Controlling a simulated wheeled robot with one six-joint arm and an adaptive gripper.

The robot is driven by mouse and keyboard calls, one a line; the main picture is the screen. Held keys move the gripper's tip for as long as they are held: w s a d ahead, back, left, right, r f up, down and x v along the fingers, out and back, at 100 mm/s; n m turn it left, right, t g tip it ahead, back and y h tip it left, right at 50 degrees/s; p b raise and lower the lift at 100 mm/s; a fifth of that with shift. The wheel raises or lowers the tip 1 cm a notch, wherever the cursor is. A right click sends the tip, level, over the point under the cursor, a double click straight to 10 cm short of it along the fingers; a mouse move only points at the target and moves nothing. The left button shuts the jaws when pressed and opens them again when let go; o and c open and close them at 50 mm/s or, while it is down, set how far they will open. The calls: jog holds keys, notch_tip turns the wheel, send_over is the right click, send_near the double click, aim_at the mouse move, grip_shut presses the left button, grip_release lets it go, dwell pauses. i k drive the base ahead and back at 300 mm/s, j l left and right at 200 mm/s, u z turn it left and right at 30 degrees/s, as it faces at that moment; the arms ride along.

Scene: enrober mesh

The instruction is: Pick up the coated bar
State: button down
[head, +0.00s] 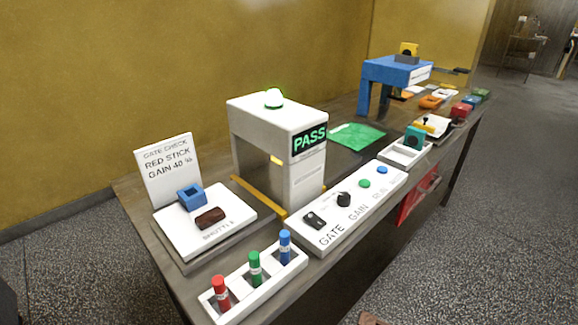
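A dark red-brown bar (211,217), which looks like the coated bar, lies flat on the white shuttle plate (237,207) at the left end of the bench. A blue square block with an opening in its top (191,195) sits just behind it on the same plate. The bar's top is uncovered, and nothing is seen gripping it. My gripper is not in view.
A white arch (278,112) showing PASS stands right of the plate, with a yellow strip (259,197) between them. In front are a rack (231,306) of red, green and blue sticks and a control panel (322,236). A sign (168,170) stands behind the plate.

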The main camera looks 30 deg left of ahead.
aim_at(205, 220)
jog(key=u, duration=1.9)
jog(key=i+j+z, duration=0.15)
jog(key=i+j, duration=0.05)
jog(key=j, duration=0.05)
